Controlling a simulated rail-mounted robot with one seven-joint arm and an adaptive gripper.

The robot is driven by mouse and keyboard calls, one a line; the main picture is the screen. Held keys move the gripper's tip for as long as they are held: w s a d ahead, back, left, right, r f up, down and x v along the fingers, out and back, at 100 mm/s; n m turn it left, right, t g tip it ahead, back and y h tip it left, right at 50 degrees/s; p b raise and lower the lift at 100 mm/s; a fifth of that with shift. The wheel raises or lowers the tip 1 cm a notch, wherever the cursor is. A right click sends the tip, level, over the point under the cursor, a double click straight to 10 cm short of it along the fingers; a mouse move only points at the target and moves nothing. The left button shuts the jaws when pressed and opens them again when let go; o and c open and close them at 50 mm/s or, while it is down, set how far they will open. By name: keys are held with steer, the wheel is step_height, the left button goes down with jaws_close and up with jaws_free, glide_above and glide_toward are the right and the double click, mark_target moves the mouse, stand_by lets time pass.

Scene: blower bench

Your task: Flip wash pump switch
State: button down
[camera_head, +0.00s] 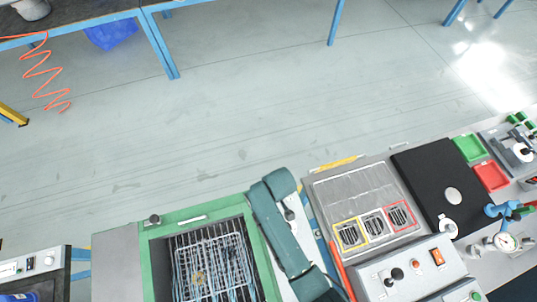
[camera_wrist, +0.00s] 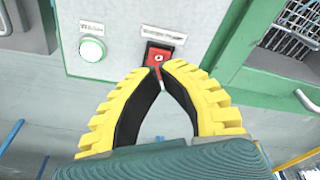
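A red rocker switch (camera_wrist: 158,56) in a dark frame sits on a pale grey panel in the wrist view. The label above it is too blurred to read surely, so I cannot tell whether it is the wash pump switch. A pale green round button or lamp (camera_wrist: 92,50) is to its left, under another small label. My gripper (camera_wrist: 161,68), with yellow ribbed fingers and black pads, has its tips together just below the switch, overlapping its lower edge in view. I cannot tell whether they touch it. Nothing is held. The head view shows my arm but not the gripper.
In the head view a green-framed tank (camera_head: 168,226) holds a wire basket (camera_head: 213,265). A control box with an orange switch (camera_head: 437,257) and black knobs stands at right, near a black plate (camera_head: 436,172). A door handle (camera_wrist: 306,100) is right of my fingers.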

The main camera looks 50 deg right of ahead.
steer(key=shift+f+b, duration=1)
steer(key=shift+f, duration=0.65)
stand_by(0.4)
step_height(320, 180, up, 7)
steer(key=p, duration=0.7)
steer(key=shift+r+p, duration=0.15)
steer(key=shift+p, duration=0.15)
